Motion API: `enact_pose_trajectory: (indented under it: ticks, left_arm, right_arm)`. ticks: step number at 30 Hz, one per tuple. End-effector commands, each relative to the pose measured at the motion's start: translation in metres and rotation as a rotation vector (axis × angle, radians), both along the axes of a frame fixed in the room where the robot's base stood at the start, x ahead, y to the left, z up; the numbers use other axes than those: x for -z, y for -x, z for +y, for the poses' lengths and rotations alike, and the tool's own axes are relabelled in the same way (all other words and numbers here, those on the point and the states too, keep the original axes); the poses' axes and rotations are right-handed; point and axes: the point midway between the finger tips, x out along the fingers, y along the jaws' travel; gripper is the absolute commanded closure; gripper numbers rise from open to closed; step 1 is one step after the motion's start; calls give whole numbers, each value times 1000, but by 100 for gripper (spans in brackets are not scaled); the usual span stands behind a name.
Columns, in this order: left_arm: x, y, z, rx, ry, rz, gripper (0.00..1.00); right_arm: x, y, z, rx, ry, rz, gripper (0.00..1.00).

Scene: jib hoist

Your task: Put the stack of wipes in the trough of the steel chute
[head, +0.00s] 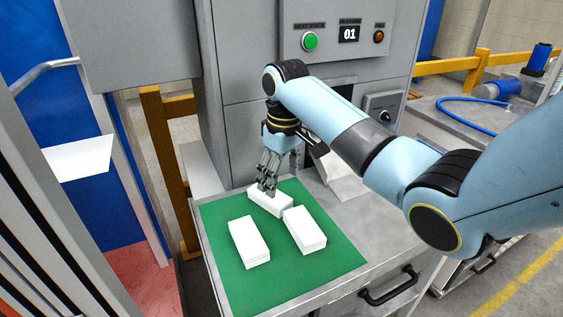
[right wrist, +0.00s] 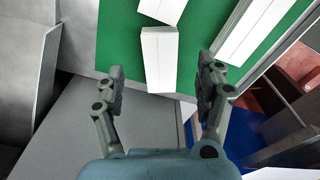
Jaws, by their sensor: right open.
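Three white stacks of wipes lie on a green mat. The far stack (head: 273,204) is under my right gripper (head: 267,187), the left stack (head: 249,242) is nearer, and the right stack (head: 305,230) almost touches the far one. In the right wrist view my right gripper (right wrist: 160,75) is open, with a stack (right wrist: 158,60) between its spread fingers and a gap on both sides. I cannot tell how high the fingertips are above the mat. The steel chute (head: 342,178) stands behind the mat to the right, partly hidden by my right arm. My left gripper is not in view.
The green mat (head: 220,215) lies on a steel bench with a black handle (head: 388,287) at its front. A grey cabinet behind carries a panel with a green button (head: 310,41) and a display reading 01 (head: 349,34). The mat's near part is clear.

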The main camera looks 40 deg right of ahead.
Motion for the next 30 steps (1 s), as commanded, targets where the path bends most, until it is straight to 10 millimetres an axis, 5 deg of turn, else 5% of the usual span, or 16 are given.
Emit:
enact_pose_trajectory:
  ticks: [9,14,18,22,30]
  left_arm:
    - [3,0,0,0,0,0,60]
    - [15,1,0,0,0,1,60]
    - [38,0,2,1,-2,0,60]
    - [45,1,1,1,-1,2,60]
    - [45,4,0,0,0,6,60]
  right_arm:
    - [-43,-2,1,12,-5,-20,23]
    - [-67,-33,5,43,-58,-322,23]
    - [-55,-13,5,21,-97,-499,23]
    - [-29,11,-2,1,-79,-468,23]
    - [11,-5,1,4,-78,-454,23]
